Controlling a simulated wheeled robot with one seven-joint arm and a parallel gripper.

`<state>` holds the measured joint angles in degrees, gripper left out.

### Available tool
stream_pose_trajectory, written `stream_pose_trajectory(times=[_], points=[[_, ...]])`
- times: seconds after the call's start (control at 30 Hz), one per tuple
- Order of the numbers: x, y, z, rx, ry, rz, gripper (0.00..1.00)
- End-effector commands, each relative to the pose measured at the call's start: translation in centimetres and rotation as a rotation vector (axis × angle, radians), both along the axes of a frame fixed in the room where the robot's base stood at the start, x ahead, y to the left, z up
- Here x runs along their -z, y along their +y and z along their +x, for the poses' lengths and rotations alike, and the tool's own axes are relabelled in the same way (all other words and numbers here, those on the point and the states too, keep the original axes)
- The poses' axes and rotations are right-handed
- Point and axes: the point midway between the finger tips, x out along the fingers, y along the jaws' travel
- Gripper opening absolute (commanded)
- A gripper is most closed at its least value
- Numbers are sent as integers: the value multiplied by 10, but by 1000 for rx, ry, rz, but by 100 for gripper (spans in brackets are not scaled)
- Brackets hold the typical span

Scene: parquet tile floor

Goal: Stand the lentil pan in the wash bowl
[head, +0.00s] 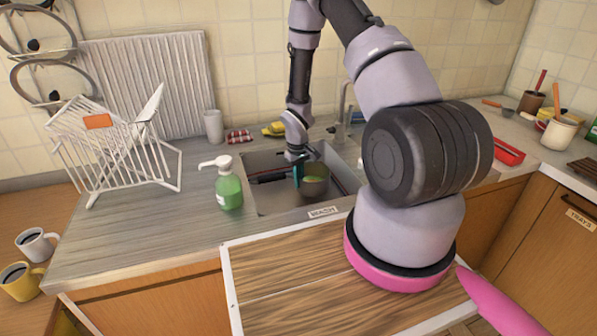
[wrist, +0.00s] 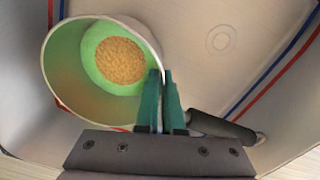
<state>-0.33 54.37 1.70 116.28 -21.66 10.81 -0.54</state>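The lentil pan (head: 315,186) is a grey pot, green inside, within the sink-like wash bowl (head: 266,201), whose front edge has a label that seems to read WASH. In the wrist view the pan (wrist: 57,80) shows brown lentils on its floor, and its dark handle (wrist: 222,126) points lower right. My gripper (head: 298,172) has teal fingers; in the wrist view the fingers (wrist: 161,78) are close together with the pan's rim between them, near the handle. The pan looks about upright. I cannot tell whether its base touches the bowl's floor.
A green soap bottle (head: 229,186) stands left of the bowl, beside a white dish rack (head: 133,170). The tap (head: 341,110) is behind the bowl. A drain (wrist: 221,39) and red and blue lines show in the bowl. A red dish (head: 508,152) lies to the right.

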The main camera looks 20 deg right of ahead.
Motion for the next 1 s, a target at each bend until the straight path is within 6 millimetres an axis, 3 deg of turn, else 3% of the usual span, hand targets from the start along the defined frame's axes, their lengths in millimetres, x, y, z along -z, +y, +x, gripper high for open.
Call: stream_pose_trajectory(times=[0.3,1.0], points=[[24,0,1,2,-1,0,0],[27,0,1,1,-1,0,0]])
